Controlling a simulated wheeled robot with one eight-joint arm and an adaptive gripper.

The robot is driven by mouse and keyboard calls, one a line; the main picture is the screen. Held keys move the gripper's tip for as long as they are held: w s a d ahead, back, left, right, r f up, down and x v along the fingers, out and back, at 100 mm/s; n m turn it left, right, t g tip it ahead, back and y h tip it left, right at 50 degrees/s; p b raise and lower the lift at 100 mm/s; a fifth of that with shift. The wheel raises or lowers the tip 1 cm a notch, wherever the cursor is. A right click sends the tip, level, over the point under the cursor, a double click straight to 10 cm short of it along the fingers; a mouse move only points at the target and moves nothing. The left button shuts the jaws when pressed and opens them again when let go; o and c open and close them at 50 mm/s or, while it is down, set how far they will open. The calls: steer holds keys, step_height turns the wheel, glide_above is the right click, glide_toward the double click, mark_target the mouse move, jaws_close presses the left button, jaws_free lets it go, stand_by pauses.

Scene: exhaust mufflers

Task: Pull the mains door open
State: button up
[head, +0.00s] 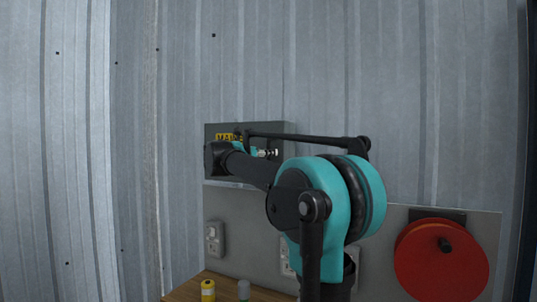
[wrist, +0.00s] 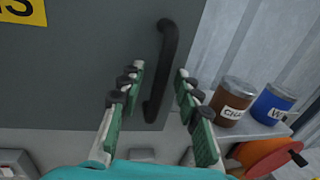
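The mains door (wrist: 90,65) is a dark grey panel with a yellow label (wrist: 24,12) at its top left in the wrist view. A black vertical bar handle (wrist: 168,50) stands near its right edge. My gripper (wrist: 158,74) is open, with one green-padded finger on each side of the lower part of the handle. I see gaps between the fingers and the bar. In the head view the grey mains box (head: 275,130) hangs on the wall, its yellow label partly showing. My arm hides much of it, including the handle. The door looks shut.
A brown can (wrist: 233,98) and a blue can (wrist: 272,104) stand on a ledge right of the door. A red reel (head: 440,265) is on the grey back panel, with a socket (head: 214,238) at left.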

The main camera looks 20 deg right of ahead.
steer(key=shift+w+d, duration=0.3)
steer(key=shift+d, duration=0.2)
jaws_close()
